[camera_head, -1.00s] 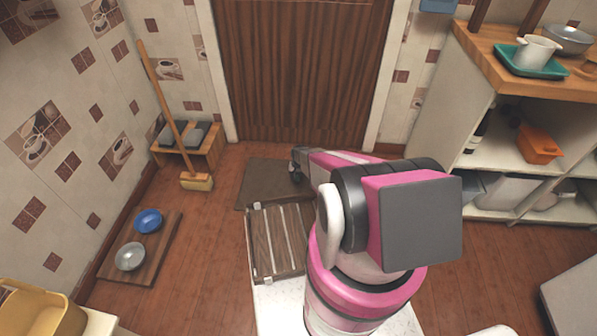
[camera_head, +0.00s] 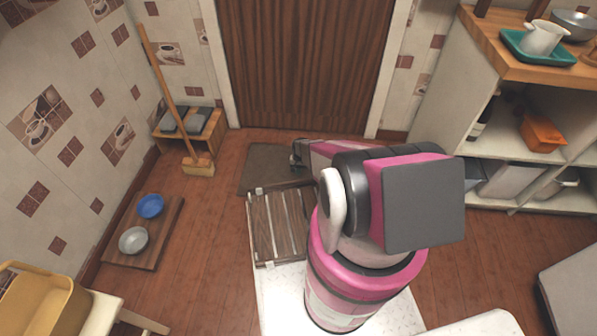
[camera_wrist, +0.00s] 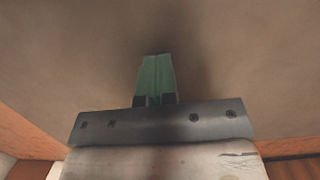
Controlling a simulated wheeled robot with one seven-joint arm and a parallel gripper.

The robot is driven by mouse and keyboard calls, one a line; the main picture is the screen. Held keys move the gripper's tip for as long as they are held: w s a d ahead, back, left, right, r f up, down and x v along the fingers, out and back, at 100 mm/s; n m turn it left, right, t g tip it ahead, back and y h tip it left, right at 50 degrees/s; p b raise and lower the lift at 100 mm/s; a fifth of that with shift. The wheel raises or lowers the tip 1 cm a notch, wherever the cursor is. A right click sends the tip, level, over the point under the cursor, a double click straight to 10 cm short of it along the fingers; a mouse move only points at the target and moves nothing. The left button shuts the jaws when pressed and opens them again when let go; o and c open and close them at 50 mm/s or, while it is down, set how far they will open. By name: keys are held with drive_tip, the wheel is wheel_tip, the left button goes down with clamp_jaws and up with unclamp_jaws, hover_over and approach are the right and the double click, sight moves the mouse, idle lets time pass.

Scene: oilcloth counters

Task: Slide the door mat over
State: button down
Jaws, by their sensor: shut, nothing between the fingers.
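The door mat (camera_head: 262,168) is a flat grey-brown rectangle on the wooden floor in front of the brown door. My arm covers its right part in the head view. My gripper (camera_head: 298,158) is low over the mat's right part. In the wrist view the mat (camera_wrist: 70,60) fills most of the picture. There my gripper (camera_wrist: 157,62) shows as shut green fingers with nothing between them, pointing at the mat. A dark shadow lies around the fingertips. I cannot tell whether they touch the mat.
A slatted wooden rack (camera_head: 270,225) lies at the mat's near edge. A broom (camera_head: 198,165) leans left by a low shelf (camera_head: 205,128). A board (camera_head: 165,235) with two bowls lies further left. The door (camera_head: 305,65) is behind the mat. Open shelving (camera_head: 530,180) stands right.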

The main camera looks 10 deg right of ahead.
drive_tip(key=w+d, duration=0.1)
drive_tip(key=w, duration=0.4)
drive_tip(key=w+d+f, duration=0.1)
drive_tip(key=w+d, duration=0.1)
drive_tip(key=w, duration=0.3)
drive_tip(key=w+d, duration=0.2)
drive_tip(key=w, duration=0.3)
drive_tip(key=shift+w+f, duration=0.25)
drive_tip(key=shift+w, duration=0.1)
drive_tip(key=shift+s+r, duration=0.2)
drive_tip(key=shift+r, duration=1.25)
wheel_tip(320, 180, up, 9)
drive_tip(key=s+a+r+n+t, duration=0.1)
drive_tip(key=s+a+r, duration=0.2)
drive_tip(key=s+r, duration=1.5)
drive_tip(key=s+a+r+n+t, duration=0.1)
drive_tip(key=s+a+r, duration=0.3)
drive_tip(key=s+r, duration=1.4)
wheel_tip(320, 180, up, 7)
drive_tip(key=shift+s+r+n+h, duration=0.1)
drive_tip(key=shift+s+n+h, duration=0.25)
drive_tip(key=shift+n, duration=0.45)
drive_tip(key=shift+a, duration=0.1)
